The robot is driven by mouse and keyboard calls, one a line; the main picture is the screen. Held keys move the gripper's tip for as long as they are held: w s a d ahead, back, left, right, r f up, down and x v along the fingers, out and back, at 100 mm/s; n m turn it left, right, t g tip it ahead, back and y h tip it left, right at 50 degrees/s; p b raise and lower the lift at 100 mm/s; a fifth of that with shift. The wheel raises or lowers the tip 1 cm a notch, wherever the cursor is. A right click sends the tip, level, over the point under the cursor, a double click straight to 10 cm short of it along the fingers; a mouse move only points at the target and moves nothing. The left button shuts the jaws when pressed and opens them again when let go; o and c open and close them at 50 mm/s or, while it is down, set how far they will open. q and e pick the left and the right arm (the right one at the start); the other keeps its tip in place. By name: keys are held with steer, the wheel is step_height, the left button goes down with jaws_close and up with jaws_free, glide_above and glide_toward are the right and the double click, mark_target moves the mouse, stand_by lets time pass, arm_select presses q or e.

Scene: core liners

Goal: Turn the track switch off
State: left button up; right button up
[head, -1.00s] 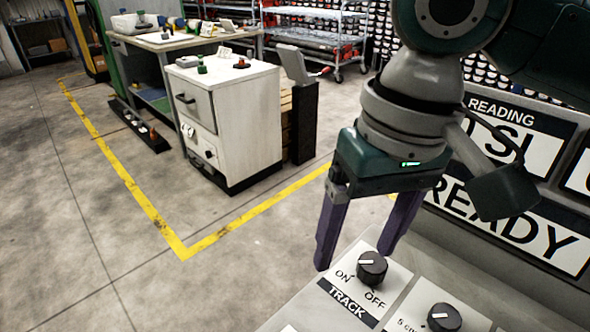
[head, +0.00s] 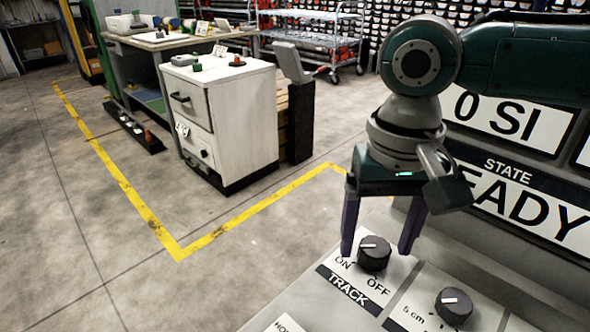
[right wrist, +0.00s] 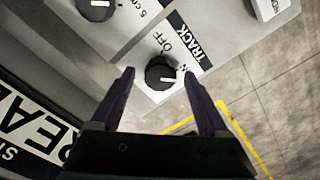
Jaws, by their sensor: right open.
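The track switch is a black round knob (head: 374,253) on a white plate labelled TRACK, with ON at its left and OFF at its lower right. Its white pointer mark is toward the ON side. The knob also shows in the right wrist view (right wrist: 160,73), its mark toward ON. My right gripper (head: 377,252) is open, with its purple fingers on either side of the knob. In the right wrist view the fingertips (right wrist: 159,74) flank the knob with a gap on each side. How deep they reach is unclear. My left gripper is not in view.
A second knob (head: 453,306), marked 5 cm, sits to the right on the same sloped panel. A display board (head: 520,170) with READY on it rises behind my right gripper. A white cabinet (head: 240,125) stands farther back. The floor at left is open.

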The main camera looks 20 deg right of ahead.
steer(key=shift+f, duration=0.15)
jaws_close()
stand_by(0.6)
